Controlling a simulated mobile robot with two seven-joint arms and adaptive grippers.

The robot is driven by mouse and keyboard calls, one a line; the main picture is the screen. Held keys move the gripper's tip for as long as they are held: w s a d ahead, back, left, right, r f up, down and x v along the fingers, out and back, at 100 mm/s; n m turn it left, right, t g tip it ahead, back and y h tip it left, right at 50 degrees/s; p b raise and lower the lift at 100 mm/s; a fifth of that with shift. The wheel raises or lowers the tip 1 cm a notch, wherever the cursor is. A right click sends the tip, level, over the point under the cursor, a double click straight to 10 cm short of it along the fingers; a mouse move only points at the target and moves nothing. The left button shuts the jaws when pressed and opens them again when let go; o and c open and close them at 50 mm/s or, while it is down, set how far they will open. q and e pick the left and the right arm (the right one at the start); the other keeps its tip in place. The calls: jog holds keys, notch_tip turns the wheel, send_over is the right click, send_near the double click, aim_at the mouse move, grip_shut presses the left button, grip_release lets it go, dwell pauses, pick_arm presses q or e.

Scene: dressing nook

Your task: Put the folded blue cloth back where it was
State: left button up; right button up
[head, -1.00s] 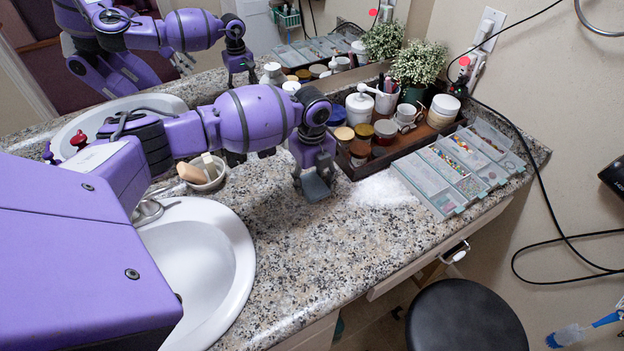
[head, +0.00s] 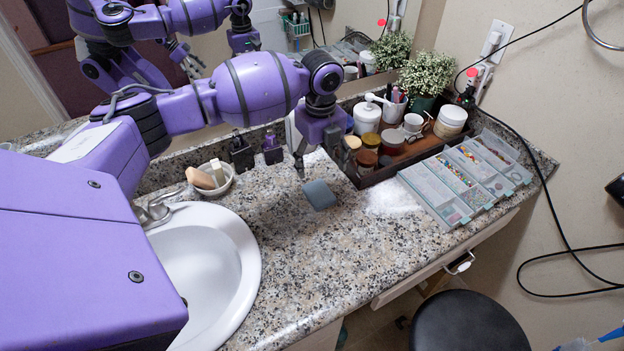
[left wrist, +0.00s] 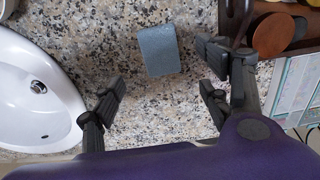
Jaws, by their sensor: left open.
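The folded blue cloth (head: 319,195) is a small grey-blue pad lying flat on the speckled counter (head: 300,260), between the sink and the wooden tray. It also shows whole in the left wrist view (left wrist: 158,50), with no finger touching it. My left gripper (head: 315,162) is open and empty, raised a little above and behind the cloth. In the left wrist view its spread fingers (left wrist: 163,86) stand to either side, with the cloth beyond them. My right gripper is not in view.
A wooden tray (head: 362,182) with jars and cups stands at the back, a compartment box (head: 436,212) of beads to its right. A white patch (head: 393,195) lies right of the cloth. The sink (head: 240,245) and soap dish (head: 222,192) are left. Front counter is clear.

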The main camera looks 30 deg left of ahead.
pick_arm(q)
jog(key=shift+r, duration=1.25)
